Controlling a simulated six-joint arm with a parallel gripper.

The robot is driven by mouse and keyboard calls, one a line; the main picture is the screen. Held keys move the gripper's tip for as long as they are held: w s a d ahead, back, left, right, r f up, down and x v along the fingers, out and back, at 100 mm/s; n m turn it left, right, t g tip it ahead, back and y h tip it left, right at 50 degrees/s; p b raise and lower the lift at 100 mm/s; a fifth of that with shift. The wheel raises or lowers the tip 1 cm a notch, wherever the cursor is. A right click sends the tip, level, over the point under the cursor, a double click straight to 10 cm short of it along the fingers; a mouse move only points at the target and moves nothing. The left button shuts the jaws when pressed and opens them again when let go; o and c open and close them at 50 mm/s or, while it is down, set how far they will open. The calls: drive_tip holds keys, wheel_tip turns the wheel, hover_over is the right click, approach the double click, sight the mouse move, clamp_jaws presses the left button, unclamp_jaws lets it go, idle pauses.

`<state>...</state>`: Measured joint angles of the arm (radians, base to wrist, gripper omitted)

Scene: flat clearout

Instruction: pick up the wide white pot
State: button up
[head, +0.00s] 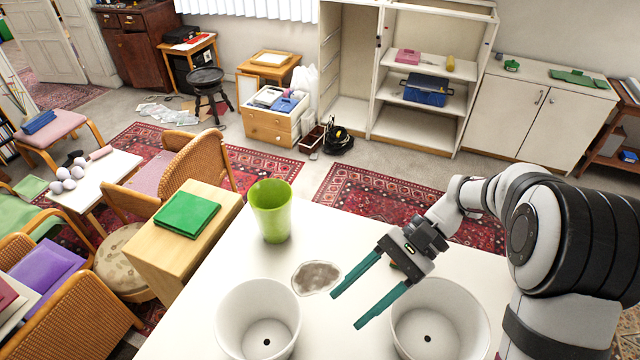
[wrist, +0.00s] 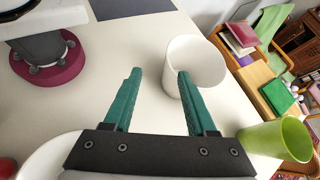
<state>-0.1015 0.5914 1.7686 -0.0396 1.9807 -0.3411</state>
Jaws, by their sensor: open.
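Two white pots with a dark hole in the floor stand upright on the white table. The right white pot (head: 408,335) looks the wider in the head view, though I cannot be sure which is the wide one. The left white pot (head: 245,338) stands ahead of my gripper, and shows beyond the right finger in the wrist view (wrist: 205,68). My gripper (head: 346,310) is open and empty, its teal fingers (wrist: 160,75) over the table between the pots. The right pot lies beside the gripper, partly hidden at the lower left of the wrist view (wrist: 38,163).
A green cup (head: 270,212) stands at the table's back left. A flat grey-brown patch (head: 316,277) lies between the pots and the cup. A wooden stand with a green folded cloth (head: 186,213) adjoins the table's left edge. Bare tabletop (head: 345,225) lies behind the patch.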

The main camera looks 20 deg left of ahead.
drive_tip(key=shift+g+y, duration=0.8)
drive_tip(key=s+a+f, duration=0.6)
drive_tip(key=a+f, duration=0.1)
drive_tip(key=s+a+f, duration=0.3)
drive_tip(key=a, duration=0.1)
drive_tip(key=shift+s+f, duration=0.25)
drive_tip(key=shift+f, duration=0.05)
drive_tip(key=shift+d, duration=0.1)
clamp_jaws()
